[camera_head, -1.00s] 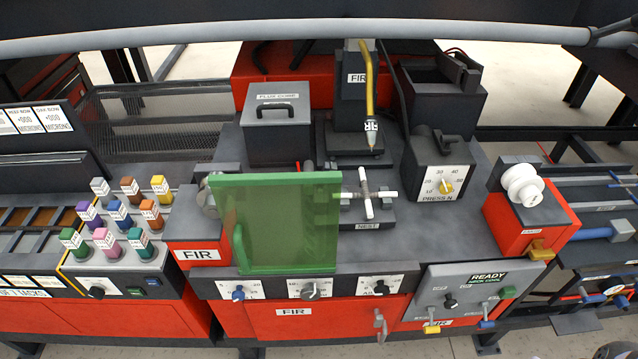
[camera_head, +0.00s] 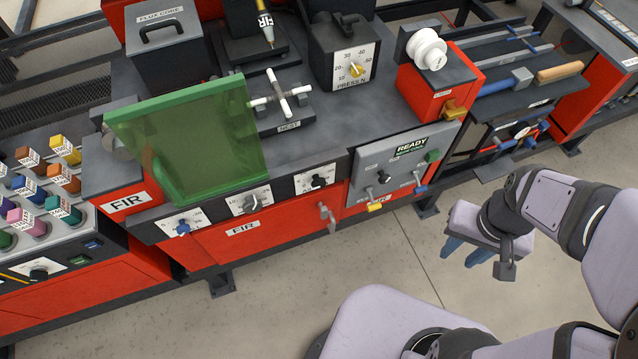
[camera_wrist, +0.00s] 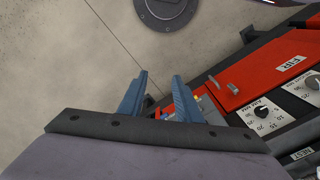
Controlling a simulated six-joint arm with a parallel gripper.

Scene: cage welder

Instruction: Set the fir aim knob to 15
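The FIR aim knob (camera_head: 318,181) is a small black knob on a white dial plate, the rightmost of three on the front of the red FIR station. It also shows in the wrist view (camera_wrist: 262,112), at the right, under a label that seems to read AIM MM. Its exact setting is too small to tell. My gripper (camera_head: 465,255) hangs over the floor, right of and below the station, well apart from the knob. In the wrist view its two blue fingers (camera_wrist: 157,95) are spread with nothing between them.
A blue knob (camera_head: 182,227) and a grey knob (camera_head: 250,201) sit left on the same strip. A grey lever (camera_head: 327,217) sticks out below. The READY panel (camera_head: 400,170) with switches is to the right, the green shield (camera_head: 190,140) above left. Open floor (camera_head: 390,260) lies in front.

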